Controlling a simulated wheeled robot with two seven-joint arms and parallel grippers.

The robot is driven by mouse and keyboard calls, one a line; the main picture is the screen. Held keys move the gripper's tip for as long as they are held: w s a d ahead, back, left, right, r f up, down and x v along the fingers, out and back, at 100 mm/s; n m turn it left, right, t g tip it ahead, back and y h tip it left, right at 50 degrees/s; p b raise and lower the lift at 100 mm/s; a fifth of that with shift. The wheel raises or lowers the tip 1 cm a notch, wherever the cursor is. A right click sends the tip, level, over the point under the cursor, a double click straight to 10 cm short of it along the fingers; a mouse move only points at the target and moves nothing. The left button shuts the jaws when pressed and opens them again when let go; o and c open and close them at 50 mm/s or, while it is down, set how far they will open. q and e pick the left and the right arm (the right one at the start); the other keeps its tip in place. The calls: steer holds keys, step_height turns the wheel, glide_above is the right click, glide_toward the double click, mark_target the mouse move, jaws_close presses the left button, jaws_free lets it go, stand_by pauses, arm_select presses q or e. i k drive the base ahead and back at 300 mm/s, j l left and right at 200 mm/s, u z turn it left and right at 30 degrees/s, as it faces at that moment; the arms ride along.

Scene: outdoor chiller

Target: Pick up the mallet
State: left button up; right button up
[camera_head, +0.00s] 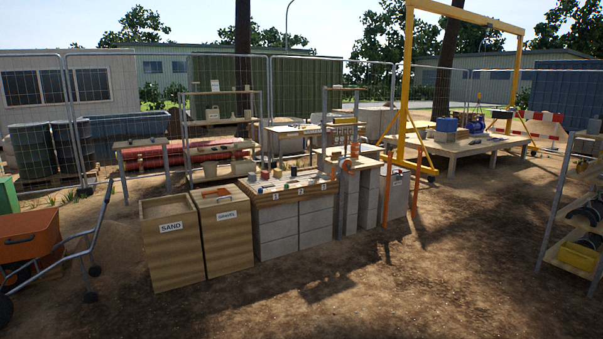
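I cannot make out a mallet for certain in the head view. A block-built workbench (292,215) in the middle carries several small objects on its wooden top, too small to tell apart. A rack of hanging tools (343,134) stands at the bench's back right, and its tools are also too small to name. Neither of my grippers is in view.
Wooden bins marked SAND (172,245) and gravel (227,232) stand left of the bench. An orange wheelbarrow (30,236) is at the left edge, a shelf rack (578,225) at the right. A yellow gantry (404,95) rises behind. The dirt ground in front is clear.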

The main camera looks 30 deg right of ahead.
mark_target(294, 171)
steer(key=z, duration=0.75)
steer(key=i+z, duration=0.25)
steer(key=i, duration=1.65)
steer(key=i+l+u, duration=0.1)
steer(key=i, duration=0.85)
steer(key=i+l, duration=0.15)
steer(key=i, duration=0.8)
steer(key=i+u, duration=0.25)
steer(key=i+l+u, duration=0.25)
steer(key=i+j, duration=0.05)
steer(key=i, duration=0.05)
